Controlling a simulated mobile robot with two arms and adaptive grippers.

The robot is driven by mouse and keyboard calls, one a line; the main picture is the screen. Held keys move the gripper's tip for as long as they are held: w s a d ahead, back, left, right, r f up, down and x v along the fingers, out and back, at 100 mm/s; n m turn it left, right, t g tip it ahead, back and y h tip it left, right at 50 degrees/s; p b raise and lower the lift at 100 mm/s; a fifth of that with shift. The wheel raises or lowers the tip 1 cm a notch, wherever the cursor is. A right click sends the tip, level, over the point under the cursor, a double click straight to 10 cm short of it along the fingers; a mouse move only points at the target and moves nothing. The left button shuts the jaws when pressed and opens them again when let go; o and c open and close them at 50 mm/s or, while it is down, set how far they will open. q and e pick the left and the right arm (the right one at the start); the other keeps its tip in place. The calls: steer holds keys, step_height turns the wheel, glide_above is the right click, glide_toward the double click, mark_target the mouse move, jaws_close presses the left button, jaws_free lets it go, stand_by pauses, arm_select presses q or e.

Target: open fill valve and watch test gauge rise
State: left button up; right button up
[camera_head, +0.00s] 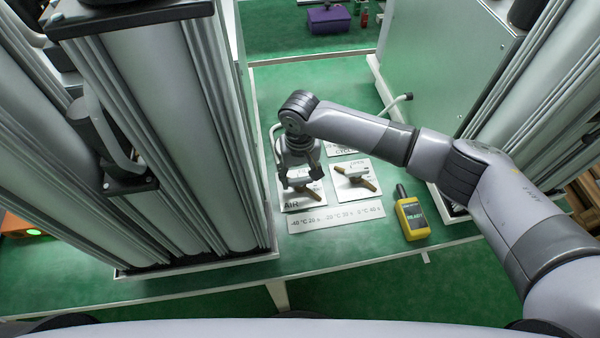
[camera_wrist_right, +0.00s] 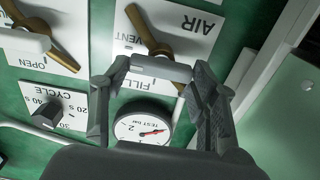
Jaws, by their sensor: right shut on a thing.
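My right gripper (camera_head: 299,181) is over the white plate (camera_head: 300,201) marked AIR. In the right wrist view, my right gripper (camera_wrist_right: 160,78) is shut on the pale grip of the brown-armed fill valve (camera_wrist_right: 160,68). Its plate (camera_wrist_right: 205,45) reads AIR, VENT and FILL, upside down. The round test gauge (camera_wrist_right: 143,128) lies just beyond the grip, with a red needle off to the picture's right; the exact reading is too small to tell. In the head view my gripper and wrist cover the gauge. My left gripper is out of view.
A second brown lever valve (camera_head: 355,178) on a plate marked OPEN sits to the right. A CYCLE knob (camera_wrist_right: 47,113) is near it. A yellow device (camera_head: 412,217) showing READY lies on the green bench. Tall metal columns (camera_head: 170,120) stand close on the left.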

steer(key=shift+c, duration=0.9)
steer(key=shift+r, duration=0.1)
steer(key=n+p, duration=0.2)
steer(key=n, duration=0.1)
steer(key=shift+s+a, duration=0.1)
steer(key=n+p, duration=0.2)
steer(key=n, duration=0.3)
steer(key=shift+p, duration=0.3)
steer(key=n+p, duration=0.1)
steer(key=n, duration=0.3)
steer(key=shift+s+a+n, duration=0.1)
steer(key=shift+n, duration=0.3)
steer(key=shift+s+n+p, duration=0.1)
steer(key=shift+n+p, duration=0.2)
steer(key=shift+n, duration=2.3)
steer(key=o, duration=1.2)
steer(key=shift+c, duration=0.2)
